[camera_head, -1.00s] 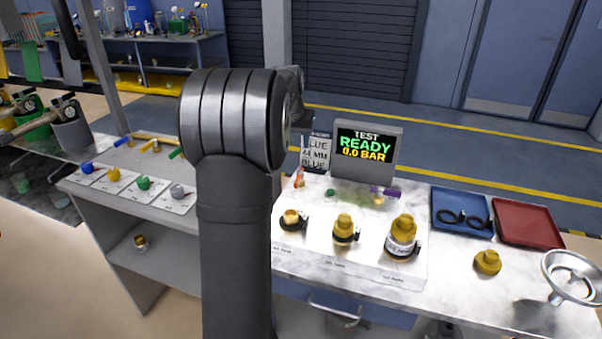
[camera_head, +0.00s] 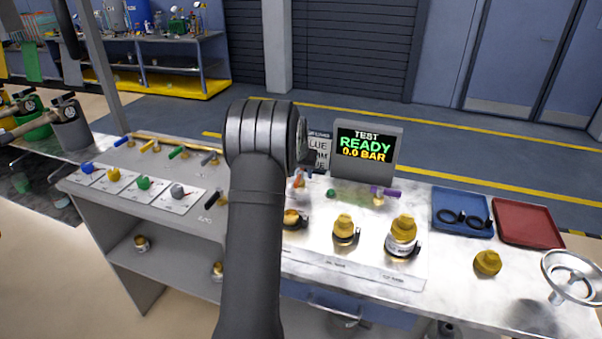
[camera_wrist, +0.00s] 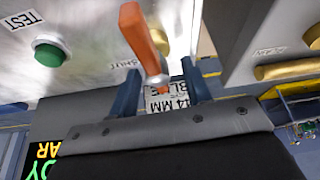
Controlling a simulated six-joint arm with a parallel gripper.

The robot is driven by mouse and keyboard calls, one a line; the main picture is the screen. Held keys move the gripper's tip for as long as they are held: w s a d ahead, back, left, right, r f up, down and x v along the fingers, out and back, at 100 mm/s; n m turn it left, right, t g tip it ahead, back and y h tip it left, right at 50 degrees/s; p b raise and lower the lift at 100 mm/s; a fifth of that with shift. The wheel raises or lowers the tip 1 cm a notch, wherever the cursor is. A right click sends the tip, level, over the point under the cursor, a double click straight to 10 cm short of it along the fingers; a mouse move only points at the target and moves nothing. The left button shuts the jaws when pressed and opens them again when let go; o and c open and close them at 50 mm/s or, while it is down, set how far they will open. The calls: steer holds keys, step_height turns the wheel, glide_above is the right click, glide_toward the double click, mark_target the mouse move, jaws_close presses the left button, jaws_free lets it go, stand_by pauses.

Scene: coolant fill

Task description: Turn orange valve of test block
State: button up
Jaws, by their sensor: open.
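The orange valve (camera_head: 298,181) of the test block is partly hidden beside my arm in the head view. In the wrist view its orange handle (camera_wrist: 144,38) stands large at top centre, with its lower end near the gap between my fingers. My gripper (camera_wrist: 161,72) is open, with one dark blue finger on each side of that gap. I cannot tell whether a finger touches the handle. In the head view my arm hides the gripper. The test display (camera_head: 366,146) reads TEST READY 0.0 BAR.
A green button (camera_head: 331,193) and a purple valve (camera_head: 385,192) sit on the test block, with several brass fittings in front. A blue tray (camera_head: 463,232), a red tray (camera_head: 527,222) and a funnel (camera_head: 573,280) are at right. Several coloured valves line the left bench.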

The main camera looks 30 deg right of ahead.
steer(key=shift+d+f, duration=0.1)
steer(key=shift+f, duration=0.15)
steer(key=c, duration=0.9)
steer(key=shift+c, duration=0.2)
